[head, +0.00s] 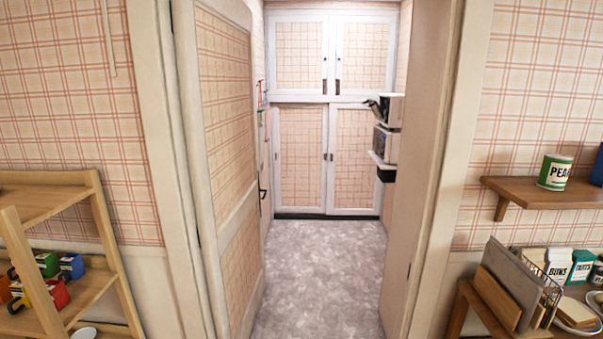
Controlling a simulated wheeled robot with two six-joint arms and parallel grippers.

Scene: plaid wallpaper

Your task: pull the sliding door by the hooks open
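At the far end of the small room beyond the doorway, a white-framed plaid cupboard fills the back wall. Its lower part has two sliding doors side by side, a left sliding door (301,150) and a right sliding door (354,152). Both appear shut, with their edges meeting near the middle. A small dark pull (330,157) shows by that meeting edge. Small coloured hooks (263,95) are on the left wall, nearest the left sliding door. Neither of my grippers is in view.
A plaid door (228,130) stands open inward on the left of the doorway. Boxy appliances (388,143) jut from the right wall. The grey floor (315,265) between is clear. A wooden rack (60,255) stands left, and a loaded wooden shelf (545,192) hangs right.

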